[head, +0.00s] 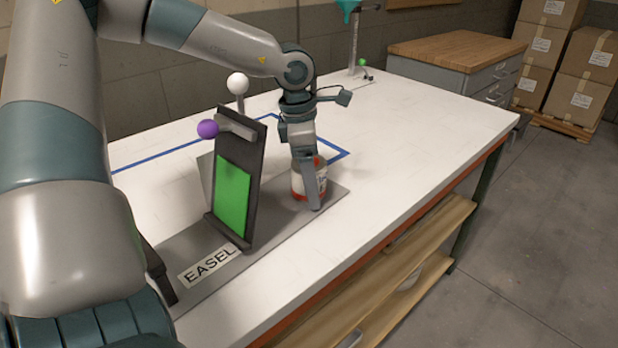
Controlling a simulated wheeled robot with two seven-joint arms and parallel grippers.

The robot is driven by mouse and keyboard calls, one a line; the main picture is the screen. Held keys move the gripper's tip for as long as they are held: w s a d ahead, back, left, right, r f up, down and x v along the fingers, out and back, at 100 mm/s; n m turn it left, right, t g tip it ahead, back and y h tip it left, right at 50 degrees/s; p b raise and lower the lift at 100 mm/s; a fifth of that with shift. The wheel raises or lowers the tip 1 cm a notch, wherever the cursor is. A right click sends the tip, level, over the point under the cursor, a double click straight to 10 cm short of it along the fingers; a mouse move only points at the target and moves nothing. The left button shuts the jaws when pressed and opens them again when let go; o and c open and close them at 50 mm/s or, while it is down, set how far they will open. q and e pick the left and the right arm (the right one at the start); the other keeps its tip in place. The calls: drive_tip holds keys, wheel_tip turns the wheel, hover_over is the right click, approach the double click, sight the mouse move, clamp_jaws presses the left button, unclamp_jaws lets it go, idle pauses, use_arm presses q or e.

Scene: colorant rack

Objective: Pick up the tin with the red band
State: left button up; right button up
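A tin with a red band and a pale label (298,184) stands on the grey base plate of the easel, just right of the easel. My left gripper (310,188) points down at the tin from above. One finger shows in front of the tin and covers part of it. The other finger is hidden, so I cannot tell whether the gripper is closed on the tin. My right gripper is not in view.
A black easel (258,147) with a green panel (232,198) stands close left of the tin. White (237,83) and purple (208,128) balls are near its top. Blue tape (338,157) marks the white table (420,125). A stand with a teal funnel (348,8) is behind.

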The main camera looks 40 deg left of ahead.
use_arm(q)
drive_tip(key=c, duration=1.2)
drive_tip(key=shift+c, duration=0.2)
drive_tip(key=shift+r, duration=0.15)
wheel_tip(320, 180, up, 28)
drive_tip(key=p, duration=0.1)
